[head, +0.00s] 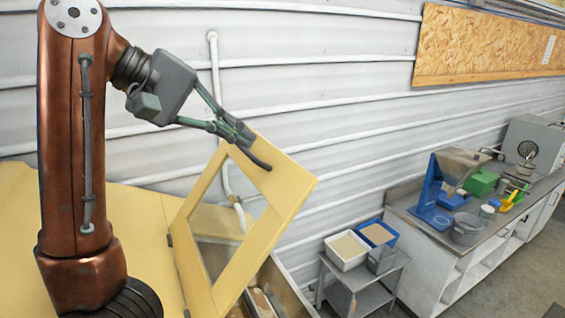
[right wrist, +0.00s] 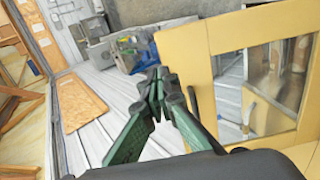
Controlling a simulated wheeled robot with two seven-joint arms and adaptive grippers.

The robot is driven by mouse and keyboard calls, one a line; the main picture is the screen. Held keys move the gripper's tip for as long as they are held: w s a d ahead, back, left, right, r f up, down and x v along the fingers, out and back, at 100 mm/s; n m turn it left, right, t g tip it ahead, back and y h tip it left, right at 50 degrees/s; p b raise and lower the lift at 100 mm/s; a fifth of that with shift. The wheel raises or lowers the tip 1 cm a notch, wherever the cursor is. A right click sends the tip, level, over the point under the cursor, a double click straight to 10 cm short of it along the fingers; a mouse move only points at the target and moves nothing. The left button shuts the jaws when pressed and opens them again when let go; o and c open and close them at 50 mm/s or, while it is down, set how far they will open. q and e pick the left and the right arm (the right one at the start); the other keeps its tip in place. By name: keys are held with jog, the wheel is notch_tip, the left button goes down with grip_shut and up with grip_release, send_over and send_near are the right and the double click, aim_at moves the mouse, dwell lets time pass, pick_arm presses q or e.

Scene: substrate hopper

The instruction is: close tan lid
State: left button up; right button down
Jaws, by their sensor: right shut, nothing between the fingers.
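The tan lid (head: 290,187) is a framed panel with a clear window, standing tilted open above a bin. A hinge shows on its left edge in the head view. It also fills the right side of the right wrist view (right wrist: 230,35). My right gripper (head: 245,137) is shut and empty at the lid's upper edge; it also shows in the right wrist view (right wrist: 163,85). A dark curved strip lies on the lid beside the fingertips. I cannot tell whether the fingers touch the lid. My left gripper is not in view.
The open bin (head: 288,289) under the lid holds light contents. A grey cart (head: 372,285) with trays stands to its right. A counter (head: 440,238) with a blue machine (head: 428,195) and tools is farther right. A corrugated white wall (head: 330,100) is behind.

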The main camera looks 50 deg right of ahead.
jog(key=b, duration=0.2)
send_near(306, 172)
jog(key=x, duration=0.5)
jog(key=shift+d+f, duration=0.25)
jog(key=shift+s+d+f, duration=0.15)
jog(key=shift+d+f, duration=0.1)
jog(key=shift+f, duration=0.05)
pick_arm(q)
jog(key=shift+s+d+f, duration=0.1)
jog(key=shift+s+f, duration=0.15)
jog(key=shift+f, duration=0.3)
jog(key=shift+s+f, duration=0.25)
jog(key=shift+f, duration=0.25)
pick_arm(e)
jog(key=shift+d, duration=0.1)
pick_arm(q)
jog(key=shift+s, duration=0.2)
pick_arm(e)
jog(key=shift+d+f, duration=0.1)
